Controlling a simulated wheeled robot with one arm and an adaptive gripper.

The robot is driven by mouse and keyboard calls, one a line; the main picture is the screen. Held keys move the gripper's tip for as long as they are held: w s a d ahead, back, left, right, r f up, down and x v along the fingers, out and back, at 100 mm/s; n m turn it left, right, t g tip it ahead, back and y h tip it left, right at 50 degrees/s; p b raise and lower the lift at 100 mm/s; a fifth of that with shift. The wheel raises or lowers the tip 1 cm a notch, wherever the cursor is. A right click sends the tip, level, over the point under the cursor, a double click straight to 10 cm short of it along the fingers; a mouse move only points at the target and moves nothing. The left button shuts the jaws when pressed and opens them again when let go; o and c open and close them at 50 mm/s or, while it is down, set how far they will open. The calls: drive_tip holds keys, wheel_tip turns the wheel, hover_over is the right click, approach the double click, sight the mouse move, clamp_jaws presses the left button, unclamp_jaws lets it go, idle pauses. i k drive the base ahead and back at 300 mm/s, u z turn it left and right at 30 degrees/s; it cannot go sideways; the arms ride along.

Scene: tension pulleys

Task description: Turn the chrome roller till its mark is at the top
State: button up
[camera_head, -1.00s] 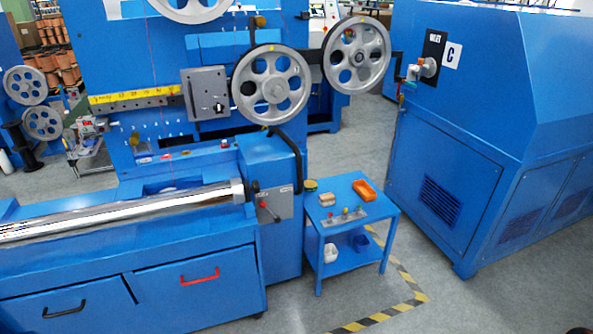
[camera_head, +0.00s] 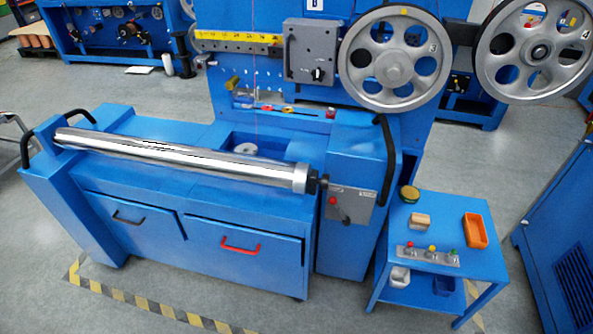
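The chrome roller (camera_head: 190,160) is a long shiny cylinder lying across the top of a blue bench, from a blue end post at the left to a collar (camera_head: 300,178) at the right. Dark and bright reflection streaks run along it. I cannot make out a mark on it from here. My gripper is not in view.
A grey plate (camera_head: 350,204) with a red knob and small lever is right of the roller. Two large spoked pulleys (camera_head: 395,62) hang above. A small blue table (camera_head: 440,222) with an orange tray (camera_head: 475,230) stands at the right. Grey floor is free in front.

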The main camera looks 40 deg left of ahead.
sight(259, 170)
drive_tip(key=u, duration=1.05)
drive_tip(key=i, duration=0.9)
drive_tip(key=u, duration=1)
